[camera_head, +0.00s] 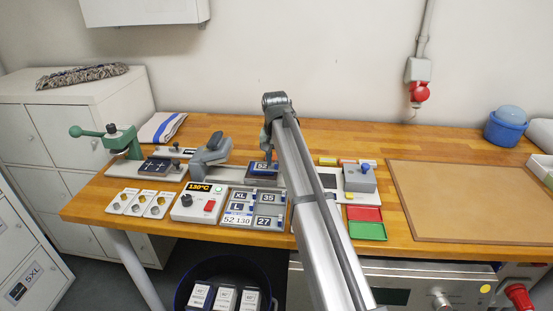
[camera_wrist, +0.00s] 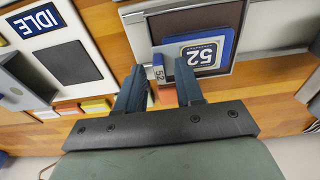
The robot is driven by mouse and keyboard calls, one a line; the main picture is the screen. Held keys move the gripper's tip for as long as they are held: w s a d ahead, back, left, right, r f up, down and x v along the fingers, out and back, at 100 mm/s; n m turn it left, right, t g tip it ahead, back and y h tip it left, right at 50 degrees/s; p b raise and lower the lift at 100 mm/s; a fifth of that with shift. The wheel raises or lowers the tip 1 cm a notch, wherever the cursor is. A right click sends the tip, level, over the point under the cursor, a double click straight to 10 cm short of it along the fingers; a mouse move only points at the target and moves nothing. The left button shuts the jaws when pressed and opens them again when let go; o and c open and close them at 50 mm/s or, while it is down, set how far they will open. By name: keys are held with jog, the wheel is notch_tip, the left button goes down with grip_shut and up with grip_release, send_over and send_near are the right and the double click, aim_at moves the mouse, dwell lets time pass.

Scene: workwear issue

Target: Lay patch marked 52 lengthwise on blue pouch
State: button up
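The blue pouch (camera_wrist: 229,39) lies on a dark plate (camera_wrist: 180,24) in a pale frame in the wrist view. The patch marked 52 (camera_wrist: 201,55), dark with a pale border, lies on the pouch, roughly along its length. The patch and pouch also show small in the head view, the patch (camera_head: 262,165) partly beside my arm.
A tray of marked patches (camera_head: 254,212) and a control box reading 130°C (camera_head: 199,203) stand left of my arm. A grey press handle (camera_head: 211,155) rises beside the plate. Red (camera_head: 365,213) and green (camera_head: 367,231) trays lie right. The brown board (camera_head: 475,205) is clear.

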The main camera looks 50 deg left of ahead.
aim_at(276, 170)
notch_tip(276, 170, up, 12)
jog(key=s+d, duration=0.1)
dwell(0.6)
jog(key=shift+r, duration=0.1)
dwell(0.4)
